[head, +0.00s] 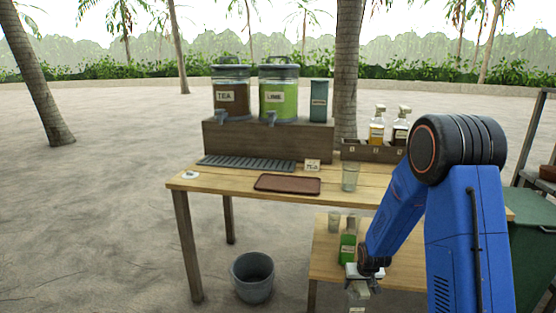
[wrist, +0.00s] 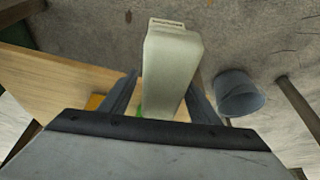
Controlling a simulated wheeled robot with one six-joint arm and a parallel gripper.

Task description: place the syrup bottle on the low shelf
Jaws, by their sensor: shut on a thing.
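In the head view my gripper (head: 363,279) is low at the front of the low shelf (head: 321,261). It is shut on a pale bottle, which I take for the syrup bottle (head: 358,297); its lower part runs out of the picture. In the wrist view the syrup bottle (wrist: 172,68) is a pale, square-sided body between the two fingers of my gripper (wrist: 163,95). The wooden low shelf (wrist: 65,82) shows to the left of it there. I cannot tell whether the bottle touches the shelf.
A grey bucket (head: 253,276) is on the ground to the left. The table (head: 225,185) stands above and behind, with a rack (head: 372,151) holding two bottles.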

